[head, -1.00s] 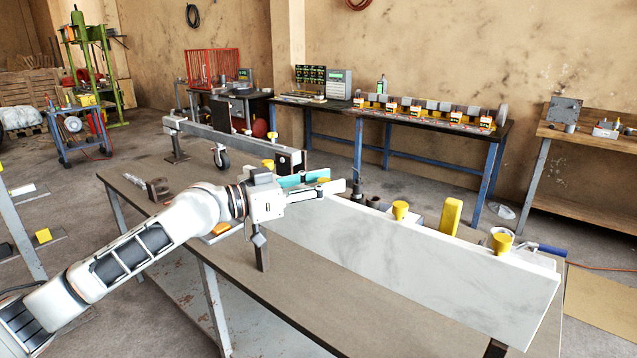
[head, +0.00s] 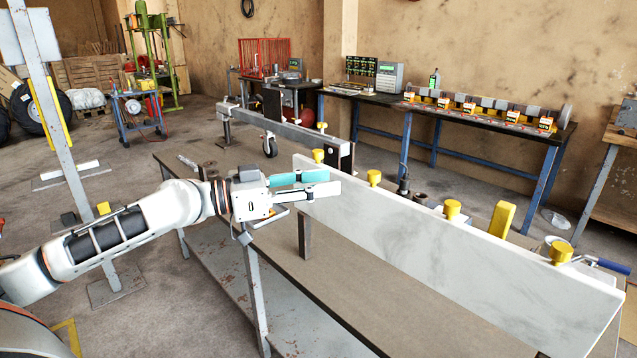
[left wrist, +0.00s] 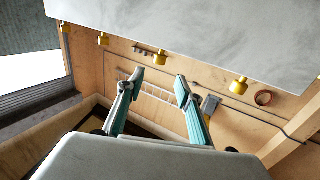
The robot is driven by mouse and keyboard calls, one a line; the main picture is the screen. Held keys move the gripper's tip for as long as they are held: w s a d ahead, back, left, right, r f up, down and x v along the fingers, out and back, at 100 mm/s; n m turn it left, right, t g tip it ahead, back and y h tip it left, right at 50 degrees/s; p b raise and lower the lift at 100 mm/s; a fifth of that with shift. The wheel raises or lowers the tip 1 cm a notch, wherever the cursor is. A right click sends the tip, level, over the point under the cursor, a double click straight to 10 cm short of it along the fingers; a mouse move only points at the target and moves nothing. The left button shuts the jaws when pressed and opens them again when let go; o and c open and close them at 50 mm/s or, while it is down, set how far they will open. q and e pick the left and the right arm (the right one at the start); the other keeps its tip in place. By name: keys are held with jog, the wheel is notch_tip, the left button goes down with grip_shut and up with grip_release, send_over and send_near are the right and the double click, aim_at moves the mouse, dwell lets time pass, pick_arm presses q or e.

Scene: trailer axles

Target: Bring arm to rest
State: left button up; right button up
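My left gripper (head: 333,181) is at mid-left in the head view, at the left end of the pale panel (head: 450,250). Its teal and grey fingers overlap the panel's face in the picture; I cannot tell whether they touch it. The left wrist view shows the two teal fingers (left wrist: 160,80) spread apart with nothing between them. The panel stands upright on the workbench (head: 330,305), with yellow knobs (head: 452,209) along its top edge. My left arm reaches in from the lower left, above the floor and the bench's near edge. My right gripper does not show.
A grey beam with a caster wheel (head: 269,145) is behind the panel's left end. A blue-legged table (head: 430,131) stands along the wall. A grey post (head: 48,90) rises at the left. Open floor lies between the post and the bench.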

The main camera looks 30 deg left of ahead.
pick_arm(q)
jog(key=shift+s+a, duration=0.1)
dwell(0.5)
jog(key=s+d+f+n+y, duration=0.1)
jog(key=s+d+f+y, duration=0.1)
jog(key=f, duration=0.9)
jog(key=s+d+f+n+y, duration=0.1)
jog(key=s+f, duration=0.1)
jog(key=f, duration=0.8)
jog(key=s+d+f+n+y, duration=0.1)
jog(key=s+d+f+y, duration=0.1)
jog(key=f, duration=0.9)
jog(key=s+d+f+n+g+y, duration=0.1)
jog(key=s+f+y, duration=0.4)
jog(key=s+f, duration=1.3)
jog(key=shift+s+d+f+n+g+p, duration=0.4)
jog(key=shift+d+g, duration=0.2)
jog(key=shift+d, duration=0.45)
